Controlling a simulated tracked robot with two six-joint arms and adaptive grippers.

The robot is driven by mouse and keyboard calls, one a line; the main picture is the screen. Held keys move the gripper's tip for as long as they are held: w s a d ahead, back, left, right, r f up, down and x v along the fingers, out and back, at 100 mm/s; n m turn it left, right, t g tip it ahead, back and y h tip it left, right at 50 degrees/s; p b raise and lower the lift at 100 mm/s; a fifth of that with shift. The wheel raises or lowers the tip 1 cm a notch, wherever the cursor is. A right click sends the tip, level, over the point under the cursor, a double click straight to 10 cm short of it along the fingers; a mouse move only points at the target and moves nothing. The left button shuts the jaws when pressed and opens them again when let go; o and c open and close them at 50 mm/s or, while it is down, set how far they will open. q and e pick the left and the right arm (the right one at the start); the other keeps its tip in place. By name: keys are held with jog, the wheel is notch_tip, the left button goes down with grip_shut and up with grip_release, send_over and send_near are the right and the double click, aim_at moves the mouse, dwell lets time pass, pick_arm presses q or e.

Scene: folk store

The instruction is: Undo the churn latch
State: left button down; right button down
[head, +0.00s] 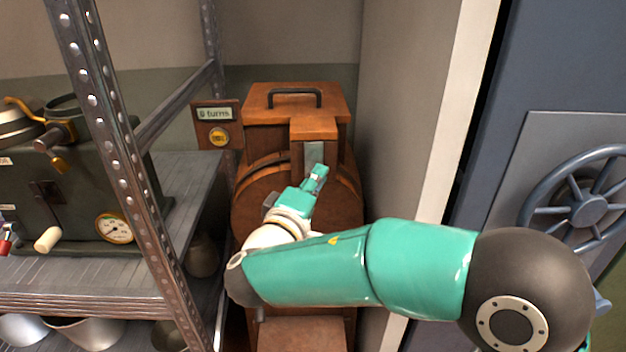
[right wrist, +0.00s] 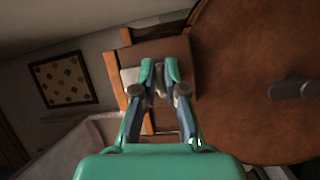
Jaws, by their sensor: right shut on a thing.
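The wooden churn (head: 297,200) stands between the shelf and the wall, with a round barrel body and a boxy top. Its lid (head: 275,97) carries a dark handle and looks closed. A grey metal latch plate (head: 314,152) sits on the wooden block at the front of the top. My right gripper (head: 319,172) is at the lower end of this plate, shut on the latch. In the right wrist view the fingertips (right wrist: 160,72) are close together against the latch block, hiding the gripped part. My left gripper is not in view.
A sign reading "turns" with a yellow button (head: 218,137) is left of the churn. A metal shelf (head: 180,180) with a green machine (head: 85,190) stands at the left. A pale wall edge (head: 440,150) and a blue door with a wheel (head: 587,205) are at the right.

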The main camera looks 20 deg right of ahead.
aim_at(318, 147)
jog(key=shift+s+a+r+n+g+y+p, duration=0.2)
jog(key=shift+r+n+g+y+p, duration=1.35)
jog(key=shift+p, duration=3.65)
jog(key=shift+s+d+r+m+g+y+p, duration=0.1)
jog(key=shift+s+r+g+y+p, duration=0.7)
jog(key=shift+g+p, duration=3.1)
jog(key=shift+w+a+r+n+g+y+p, duration=0.1)
jog(key=shift+r+n+g+y+p, duration=1.1)
jog(key=shift+p, duration=5.25)
jog(key=shift+r+m+t+h, duration=0.25)
jog(key=shift+m+t, duration=0.2)
jog(key=c, duration=1.2)
grip_release()
